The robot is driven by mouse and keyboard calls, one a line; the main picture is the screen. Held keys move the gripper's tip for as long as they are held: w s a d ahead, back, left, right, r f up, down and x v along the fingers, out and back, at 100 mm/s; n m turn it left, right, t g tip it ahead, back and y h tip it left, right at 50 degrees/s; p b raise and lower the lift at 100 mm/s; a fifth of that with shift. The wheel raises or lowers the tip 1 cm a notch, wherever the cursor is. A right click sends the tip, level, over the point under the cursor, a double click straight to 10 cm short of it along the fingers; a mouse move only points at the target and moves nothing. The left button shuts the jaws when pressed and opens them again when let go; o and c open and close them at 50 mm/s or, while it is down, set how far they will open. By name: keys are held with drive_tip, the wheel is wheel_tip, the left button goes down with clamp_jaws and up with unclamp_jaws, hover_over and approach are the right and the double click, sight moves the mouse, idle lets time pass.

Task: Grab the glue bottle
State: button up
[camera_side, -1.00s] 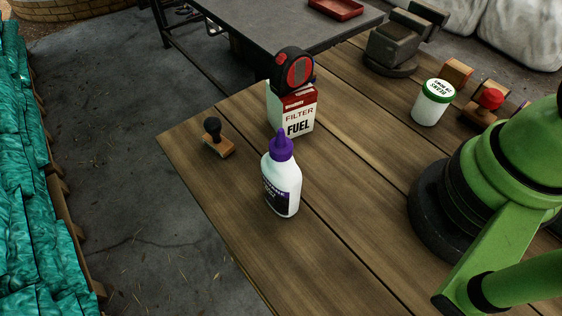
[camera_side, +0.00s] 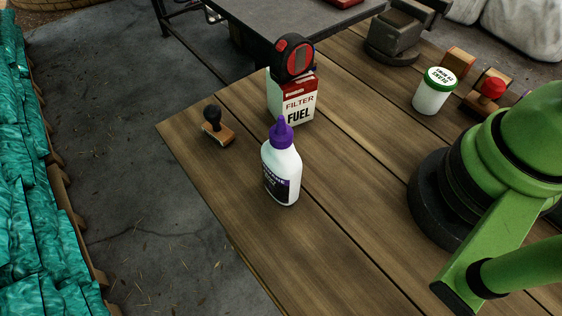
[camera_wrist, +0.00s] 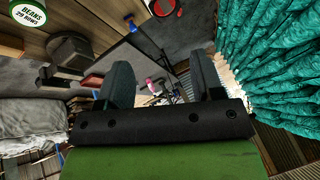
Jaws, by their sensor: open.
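The glue bottle (camera_side: 283,172) is white with a purple nozzle cap and a dark purple label. It stands upright on the wooden table in the side view, near the table's left edge. I cannot make it out in the wrist view. My gripper (camera_wrist: 162,72) shows in the wrist view with its two dark fingers wide apart and nothing between them. In the side view only my green arm shows, at the right, apart from the bottle; the fingers are out of that picture.
A fuel filter box (camera_side: 292,102) stands just behind the bottle, with a tape measure (camera_side: 294,57) on top. A wooden stamp (camera_side: 216,128) is to the left. A beans can (camera_side: 433,92) and red-knobbed stamp (camera_side: 487,92) stand at the back right. The table's front middle is clear.

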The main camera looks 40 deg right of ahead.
drive_tip(key=w+a+f+n+g, duration=0.2)
drive_tip(key=w+a+f+g, duration=0.15)
drive_tip(key=a, duration=0.35)
drive_tip(key=n+g+h, duration=0.2)
drive_tip(key=n+g, duration=0.1)
hover_over(281, 131)
drive_tip(key=d, duration=0.1)
drive_tip(key=shift+t, duration=0.25)
drive_tip(key=f, duration=0.5)
drive_tip(key=shift+w+f, duration=0.3)
drive_tip(key=shift+f, duration=0.05)
wheel_tip(281, 131, down, 4)
drive_tip(key=shift+a+f, duration=0.15)
wheel_tip(281, 131, down, 6)
drive_tip(key=shift+a+r, duration=0.1)
drive_tip(key=shift+a, duration=0.05)
clamp_jaws()
